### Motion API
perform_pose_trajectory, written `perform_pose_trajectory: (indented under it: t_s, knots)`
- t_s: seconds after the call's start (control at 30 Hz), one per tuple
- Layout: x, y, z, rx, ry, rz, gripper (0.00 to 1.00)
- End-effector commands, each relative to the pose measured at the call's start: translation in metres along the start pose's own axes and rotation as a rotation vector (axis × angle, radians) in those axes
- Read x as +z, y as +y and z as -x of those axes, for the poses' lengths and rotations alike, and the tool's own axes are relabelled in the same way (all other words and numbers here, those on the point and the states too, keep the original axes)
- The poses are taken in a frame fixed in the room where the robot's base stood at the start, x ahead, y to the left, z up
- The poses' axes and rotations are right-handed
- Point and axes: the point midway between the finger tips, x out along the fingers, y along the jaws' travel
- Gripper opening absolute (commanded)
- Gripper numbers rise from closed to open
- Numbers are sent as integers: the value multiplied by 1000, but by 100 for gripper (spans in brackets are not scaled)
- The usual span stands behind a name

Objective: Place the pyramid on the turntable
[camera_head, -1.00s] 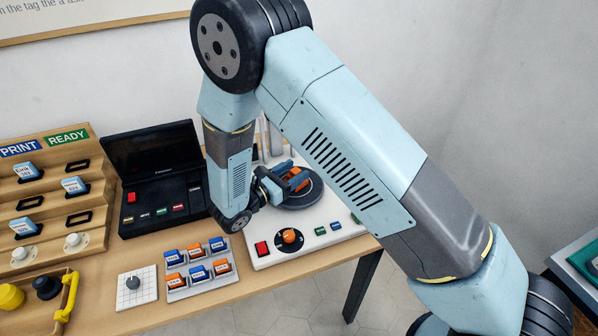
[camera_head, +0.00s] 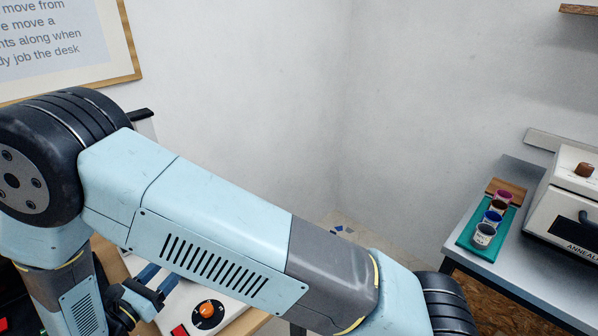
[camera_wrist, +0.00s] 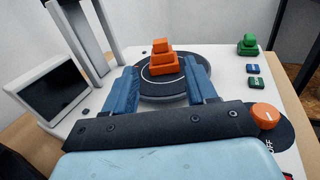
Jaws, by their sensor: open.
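An orange stepped pyramid (camera_wrist: 162,58) stands upright on the dark round turntable (camera_wrist: 180,87) in the wrist view. My gripper (camera_wrist: 162,75) is open, its two blue fingers apart on either side of the pyramid's near side, with a gap to it. Whether the fingertips reach beside the pyramid is hard to tell. In the head view my gripper (camera_head: 148,284) shows low at the left, and my arm hides the pyramid and turntable.
The white machine panel carries an orange knob (camera_wrist: 265,115), a green stepped piece (camera_wrist: 248,45) and small buttons. A dark screen (camera_wrist: 48,88) stands at left. At far right, a grey table (camera_head: 515,255) holds a teal tray with several cups and a white machine (camera_head: 570,205).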

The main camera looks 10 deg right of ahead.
Motion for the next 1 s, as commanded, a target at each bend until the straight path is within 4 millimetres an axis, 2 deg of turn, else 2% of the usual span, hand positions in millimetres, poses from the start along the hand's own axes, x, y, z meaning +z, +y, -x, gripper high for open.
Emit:
perform_pose_trajectory:
  t_s: [0.17, 0.37, 0.5, 0.7, 1.0]
  knots:
    - [15, -4, -16, -50, 26, -28, 57]
    - [62, -26, -69, -234, 128, -137, 57]
    - [96, -53, -107, -383, 209, -237, 57]
    - [138, -97, -151, -585, 317, -398, 57]
    - [190, -170, -194, -862, 465, -683, 57]
